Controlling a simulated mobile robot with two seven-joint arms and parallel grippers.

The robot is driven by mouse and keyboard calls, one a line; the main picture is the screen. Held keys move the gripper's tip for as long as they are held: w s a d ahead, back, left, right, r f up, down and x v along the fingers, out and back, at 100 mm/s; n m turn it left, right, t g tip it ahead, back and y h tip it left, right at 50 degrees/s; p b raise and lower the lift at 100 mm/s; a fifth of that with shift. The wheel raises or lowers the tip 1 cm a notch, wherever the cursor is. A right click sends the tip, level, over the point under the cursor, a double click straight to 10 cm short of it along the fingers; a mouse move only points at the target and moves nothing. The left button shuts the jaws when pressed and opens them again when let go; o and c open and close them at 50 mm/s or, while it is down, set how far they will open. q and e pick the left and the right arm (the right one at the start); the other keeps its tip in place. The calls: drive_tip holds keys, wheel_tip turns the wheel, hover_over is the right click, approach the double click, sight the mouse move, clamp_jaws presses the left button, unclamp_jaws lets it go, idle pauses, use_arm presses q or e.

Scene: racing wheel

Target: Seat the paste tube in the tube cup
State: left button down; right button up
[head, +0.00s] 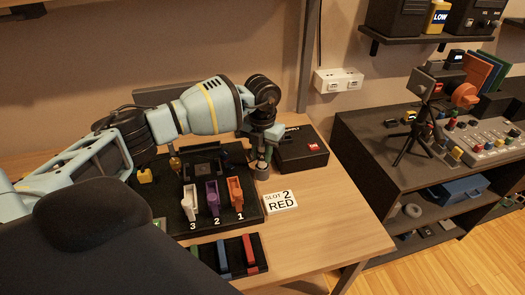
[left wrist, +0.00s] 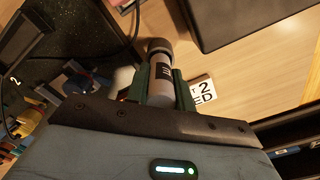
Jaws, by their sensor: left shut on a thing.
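My left gripper (head: 264,156) comes down at the right edge of the black board on the table. In the left wrist view its green fingers (left wrist: 161,88) are shut on the paste tube (left wrist: 160,72), a grey cylinder with dark markings and a dark end. In the head view a small silver-grey round part (head: 262,172) shows just under the fingers. I cannot tell whether it is the tube's lower end or the tube cup. The tube cup is not clearly visible otherwise. My right gripper is not in view.
The black board (head: 172,207) holds white (head: 189,203), purple (head: 212,198) and orange (head: 236,193) pieces numbered 3, 2, 1. A "SLOT 2 RED" card (head: 281,201) lies beside it. A black box (head: 302,150) stands close right of the gripper. Bare tabletop (head: 335,215) lies right of the card.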

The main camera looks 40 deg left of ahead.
use_arm(q)
drive_tip(key=shift+f, duration=1.15)
drive_tip(key=c, duration=1.1)
unclamp_jaws()
drive_tip(key=shift+r, duration=0.1)
wheel_tip(320, 180, up, 8)
drive_tip(key=shift+f, duration=0.1)
